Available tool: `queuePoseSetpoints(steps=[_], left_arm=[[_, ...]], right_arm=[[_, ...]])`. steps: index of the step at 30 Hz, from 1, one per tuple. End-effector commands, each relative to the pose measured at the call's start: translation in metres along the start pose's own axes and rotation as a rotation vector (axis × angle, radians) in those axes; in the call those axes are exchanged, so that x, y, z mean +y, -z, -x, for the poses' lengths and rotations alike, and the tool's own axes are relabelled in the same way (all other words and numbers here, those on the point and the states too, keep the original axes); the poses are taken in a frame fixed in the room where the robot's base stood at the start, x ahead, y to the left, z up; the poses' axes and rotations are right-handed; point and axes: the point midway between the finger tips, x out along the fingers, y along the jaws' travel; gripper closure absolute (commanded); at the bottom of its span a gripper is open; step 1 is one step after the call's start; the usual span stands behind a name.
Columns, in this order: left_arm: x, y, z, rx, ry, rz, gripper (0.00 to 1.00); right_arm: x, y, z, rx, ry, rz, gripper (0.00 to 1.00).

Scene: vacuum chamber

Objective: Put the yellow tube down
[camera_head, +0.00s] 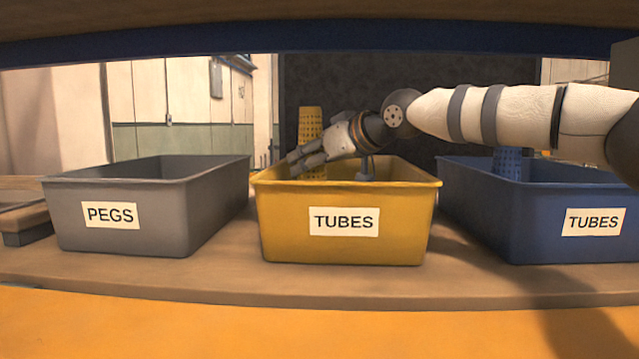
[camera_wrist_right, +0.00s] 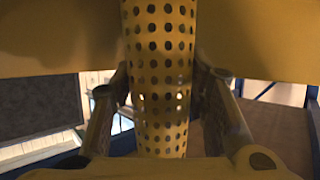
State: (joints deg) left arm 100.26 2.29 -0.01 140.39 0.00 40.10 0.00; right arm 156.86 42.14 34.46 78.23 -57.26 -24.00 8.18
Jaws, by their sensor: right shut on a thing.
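The yellow tube (camera_head: 311,122) is perforated and stands about upright, its lower part inside the yellow bin labelled TUBES (camera_head: 400,237). My right gripper (camera_head: 300,165) reaches in from the right over that bin and is shut on the tube. The bin's front wall hides the tube's lower end, so I cannot tell whether it touches the bottom. In the right wrist view the tube (camera_wrist_right: 160,75) runs between the two fingers (camera_wrist_right: 162,105). My left gripper is not in view.
A grey bin labelled PEGS (camera_head: 165,215) stands to the left. A blue bin labelled TUBES (camera_head: 540,225) stands to the right, with a blue perforated tube (camera_head: 507,163) in it. The bins stand on a brown shelf (camera_head: 330,282), under a dark overhead edge (camera_head: 300,40).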

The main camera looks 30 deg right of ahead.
Motion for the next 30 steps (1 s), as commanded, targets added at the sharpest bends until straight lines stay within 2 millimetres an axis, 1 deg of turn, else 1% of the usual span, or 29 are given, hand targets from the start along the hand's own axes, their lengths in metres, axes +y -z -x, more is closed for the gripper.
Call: queuePoseSetpoints(steps=[1, 3, 5, 14, 15, 16, 26, 29, 30], left_arm=[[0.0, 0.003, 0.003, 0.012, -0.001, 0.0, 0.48], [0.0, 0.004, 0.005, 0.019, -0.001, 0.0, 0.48], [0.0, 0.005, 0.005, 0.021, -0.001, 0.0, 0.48], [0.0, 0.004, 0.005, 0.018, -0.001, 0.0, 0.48], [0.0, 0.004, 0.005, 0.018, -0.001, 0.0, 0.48], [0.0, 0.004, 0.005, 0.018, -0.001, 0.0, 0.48], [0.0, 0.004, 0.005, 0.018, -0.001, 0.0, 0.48], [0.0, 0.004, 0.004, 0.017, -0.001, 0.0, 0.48], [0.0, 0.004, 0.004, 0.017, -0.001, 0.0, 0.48]], right_arm=[[-0.001, -0.009, -0.002, 0.0, 0.001, 0.001, 0.84], [0.0, -0.019, -0.006, 0.001, 0.0, 0.0, 0.84], [0.0, -0.025, -0.009, 0.002, 0.001, 0.001, 0.84], [0.0, -0.03, -0.012, -0.003, 0.001, 0.0, 0.84], [0.0, -0.03, -0.012, -0.003, 0.001, 0.0, 0.54], [0.0, -0.03, -0.012, -0.003, 0.001, 0.0, 0.5], [0.0, -0.028, -0.011, -0.001, 0.001, -0.001, 0.5], [0.0, -0.026, -0.001, 0.001, 0.001, 0.001, 0.5], [0.0, -0.026, 0.005, 0.001, 0.0, 0.002, 0.5]])
